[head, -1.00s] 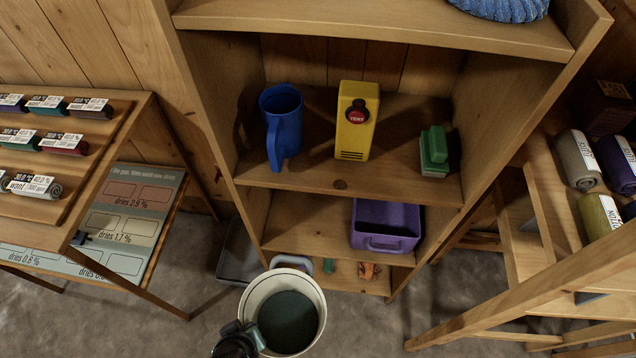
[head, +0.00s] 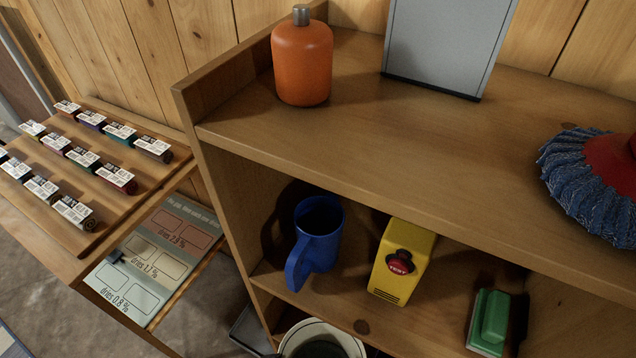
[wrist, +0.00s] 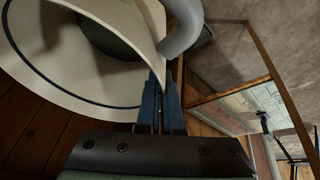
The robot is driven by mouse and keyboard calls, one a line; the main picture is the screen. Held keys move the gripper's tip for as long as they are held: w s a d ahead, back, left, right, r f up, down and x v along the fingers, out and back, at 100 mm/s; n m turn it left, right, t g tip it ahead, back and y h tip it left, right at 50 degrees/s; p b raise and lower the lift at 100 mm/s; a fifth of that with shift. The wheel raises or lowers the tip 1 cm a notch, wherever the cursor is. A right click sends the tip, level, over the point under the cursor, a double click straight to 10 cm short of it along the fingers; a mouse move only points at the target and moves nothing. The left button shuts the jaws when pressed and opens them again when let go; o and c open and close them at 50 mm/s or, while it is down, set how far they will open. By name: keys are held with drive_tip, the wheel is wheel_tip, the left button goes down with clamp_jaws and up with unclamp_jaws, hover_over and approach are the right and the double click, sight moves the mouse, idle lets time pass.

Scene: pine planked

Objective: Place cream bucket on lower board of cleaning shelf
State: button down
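The cream bucket (head: 345,332) shows only as a rim and dark inside at the bottom edge of the head view, just below the middle board's front edge. In the wrist view the bucket (wrist: 60,88) fills the upper left, cream with a dark blue stripe. My gripper (wrist: 160,88) has its blue fingers closed on the bucket's wall at the rim; the head view does not show it. The cleaning shelf (head: 400,130) is wooden. Its lower board is cut off in the head view, so I cannot tell whether the bucket touches it.
The middle board holds a blue jug (head: 316,240), a yellow box (head: 402,258) and a green brush (head: 490,320). The top holds an orange bottle (head: 302,62), a grey panel (head: 445,45) and a blue mop head (head: 590,190). A wooden display table (head: 62,225) stands left.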

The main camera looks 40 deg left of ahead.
sight(311, 326)
drive_tip(key=w+f, duration=0.1)
drive_tip(key=w, duration=0.2)
drive_tip(key=w+a+f+b, duration=0.1)
drive_tip(key=w+f, duration=0.1)
drive_tip(key=w, duration=0.1)
drive_tip(key=w+a+f, duration=0.1)
drive_tip(key=w+f, duration=0.1)
drive_tip(key=w, duration=0.1)
drive_tip(key=shift+w+a+b, duration=0.15)
drive_tip(key=shift+w+b, duration=0.2)
drive_tip(key=shift+b, duration=0.05)
drive_tip(key=shift+w+a+f+b, duration=0.25)
drive_tip(key=shift+w+f, duration=0.3)
drive_tip(key=shift+w, duration=0.2)
drive_tip(key=shift+w+a+f+b, duration=0.1)
drive_tip(key=shift+w+f+b, duration=0.15)
drive_tip(key=shift+w+f, duration=0.4)
drive_tip(key=shift+w, duration=0.1)
drive_tip(key=shift+f, duration=0.1)
drive_tip(key=c, duration=1.1)
unclamp_jaws()
drive_tip(key=shift+p+v, duration=1.1)
drive_tip(key=shift+v, duration=2.8)
